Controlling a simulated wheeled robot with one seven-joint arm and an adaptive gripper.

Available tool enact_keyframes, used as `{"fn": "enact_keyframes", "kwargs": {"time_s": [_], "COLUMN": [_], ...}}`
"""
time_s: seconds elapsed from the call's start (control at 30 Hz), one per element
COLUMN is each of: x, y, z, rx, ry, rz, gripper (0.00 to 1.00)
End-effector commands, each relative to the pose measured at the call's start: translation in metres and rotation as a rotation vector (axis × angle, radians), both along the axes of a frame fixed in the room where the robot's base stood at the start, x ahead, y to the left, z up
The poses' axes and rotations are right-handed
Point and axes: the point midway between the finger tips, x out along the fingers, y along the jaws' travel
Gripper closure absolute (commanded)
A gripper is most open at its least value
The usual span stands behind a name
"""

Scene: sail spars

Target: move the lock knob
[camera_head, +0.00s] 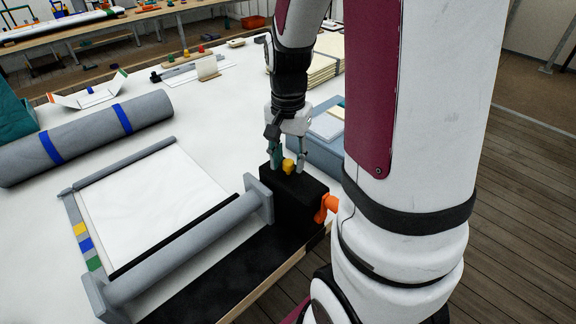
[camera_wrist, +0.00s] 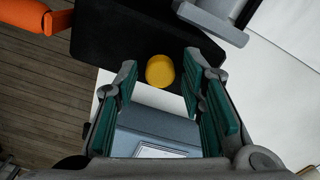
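The lock knob appears to be the small yellow knob (camera_head: 288,166) on top of a black block (camera_head: 306,190) at the right end of a grey roller (camera_head: 190,248). In the wrist view the yellow knob (camera_wrist: 160,71) lies between and just beyond my fingertips, with gaps on both sides. My gripper (camera_head: 288,160) points down at the block. Its teal-padded fingers (camera_wrist: 160,85) are spread open and hold nothing. An orange handle (camera_head: 327,207) sticks out of the block's right side; it also shows in the wrist view (camera_wrist: 32,16).
A white sheet (camera_head: 150,205) lies left of the roller. A blue-grey bin (camera_head: 318,150) stands close behind the block. A large grey roll with blue bands (camera_head: 85,137) lies at the left. The table's front edge is close to the block.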

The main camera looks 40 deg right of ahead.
Motion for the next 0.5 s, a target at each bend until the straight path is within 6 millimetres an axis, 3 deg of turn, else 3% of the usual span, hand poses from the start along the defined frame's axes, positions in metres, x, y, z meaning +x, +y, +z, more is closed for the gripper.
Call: {"fn": "enact_keyframes", "kwargs": {"time_s": [0.07,0.1,0.23,0.27,0.5], "x": [0.0,0.0,0.0001,0.0001,0.0003], "y": [0.0,0.0,0.0,0.0,0.0001], "z": [0.0002,0.0002,0.0003,0.0003,0.0011], "rx": [0.0,0.0,0.0,0.0,0.0], "ry": [0.0,0.0,0.0,0.0,-0.001], "rz": [0.0,0.0,0.0,0.0,0.001], "gripper": [0.63,0.68,0.97,1.0,1.0]}}
